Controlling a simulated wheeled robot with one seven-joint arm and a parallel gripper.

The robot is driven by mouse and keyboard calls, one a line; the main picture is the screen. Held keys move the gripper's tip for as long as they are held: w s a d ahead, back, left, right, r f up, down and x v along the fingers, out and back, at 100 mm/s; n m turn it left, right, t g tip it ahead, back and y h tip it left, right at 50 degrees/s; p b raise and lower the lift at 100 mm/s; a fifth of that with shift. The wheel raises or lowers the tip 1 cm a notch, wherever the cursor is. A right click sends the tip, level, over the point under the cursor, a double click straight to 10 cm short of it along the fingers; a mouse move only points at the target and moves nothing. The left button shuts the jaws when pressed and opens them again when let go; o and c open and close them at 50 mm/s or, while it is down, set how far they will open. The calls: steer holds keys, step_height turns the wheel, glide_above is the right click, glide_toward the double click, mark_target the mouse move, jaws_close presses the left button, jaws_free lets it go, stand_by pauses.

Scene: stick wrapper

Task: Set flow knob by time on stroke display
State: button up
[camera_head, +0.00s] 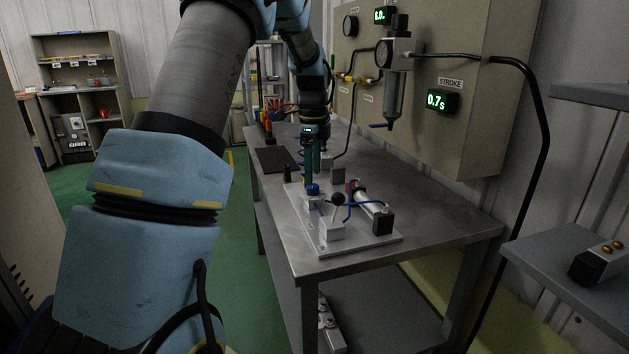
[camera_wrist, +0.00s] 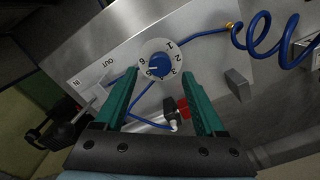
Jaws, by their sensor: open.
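The flow knob (camera_wrist: 158,66) is blue and sits on a white dial with printed numbers in the wrist view. In the head view the blue knob (camera_head: 312,189) is on a metal plate (camera_head: 372,242) on the bench. My gripper (camera_wrist: 162,82) has two green fingers, apart and empty, with the dial showing between and beyond their tips. In the head view my gripper (camera_head: 312,172) points down just above the knob. Contact with the knob cannot be told. The stroke display (camera_head: 437,101) reads 0.7s in green under a STROKE label.
A cylinder with a black end block (camera_head: 382,221) and a black-ball lever (camera_head: 338,199) stand near the knob. Blue tubing (camera_wrist: 258,32) runs over the plate. A beige panel (camera_head: 480,130) with a filter regulator (camera_head: 394,85) and another display (camera_head: 385,15) rises behind the bench (camera_head: 440,225).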

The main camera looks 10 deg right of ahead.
mark_target(313, 185)
steer(key=shift+f, duration=1.9)
steer(key=shift+c, duration=0.4)
jaws_close()
